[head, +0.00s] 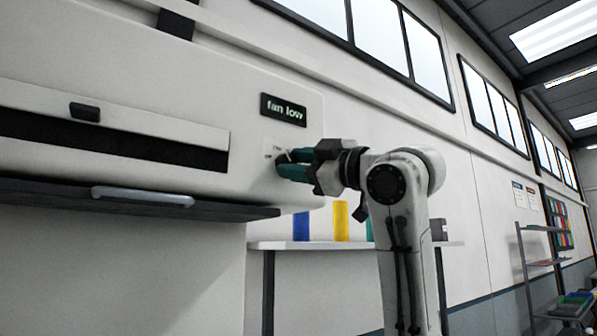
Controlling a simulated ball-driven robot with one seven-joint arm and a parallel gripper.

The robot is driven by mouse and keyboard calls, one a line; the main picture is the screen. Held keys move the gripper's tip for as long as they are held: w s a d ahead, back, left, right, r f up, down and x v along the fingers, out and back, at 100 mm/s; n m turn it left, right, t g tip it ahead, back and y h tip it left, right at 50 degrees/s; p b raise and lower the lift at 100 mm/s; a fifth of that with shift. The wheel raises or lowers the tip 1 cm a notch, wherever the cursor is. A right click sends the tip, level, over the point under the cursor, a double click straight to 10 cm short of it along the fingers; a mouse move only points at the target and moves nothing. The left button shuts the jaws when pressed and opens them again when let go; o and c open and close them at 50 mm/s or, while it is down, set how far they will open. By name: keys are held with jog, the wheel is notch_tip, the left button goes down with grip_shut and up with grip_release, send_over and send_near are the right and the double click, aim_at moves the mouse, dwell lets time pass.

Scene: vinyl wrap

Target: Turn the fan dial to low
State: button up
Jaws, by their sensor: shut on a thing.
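The fan dial (284,158) is a small dark knob on the right end of the white machine panel (230,100). Small printed marks surround it, too small to read. Above it a dark display (283,110) reads "fan low". My gripper (293,163) reaches in from the right with its teal fingers at the dial, shut on it. The fingers hide most of the dial, so its pointer angle is hard to tell.
A silver handle (143,196) sits on the machine's lower edge, left of my gripper. Below and behind my arm, a shelf (290,246) holds a blue roll (301,227) and a yellow roll (341,221). A grey rack (540,262) stands far right.

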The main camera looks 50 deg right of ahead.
jog(key=shift+f+m+h+b, duration=0.15)
jog(key=shift+m+h+b, duration=0.2)
jog(key=shift+m, duration=0.65)
jog(key=shift+t, duration=0.3)
jog(key=o, duration=1)
jog(key=shift+o, duration=0.2)
jog(key=b+v, duration=0.3)
jog(key=v, duration=0.7)
jog(key=shift+s+b, duration=0.35)
jog(key=shift+w+f, duration=0.1)
jog(key=shift+f, duration=0.05)
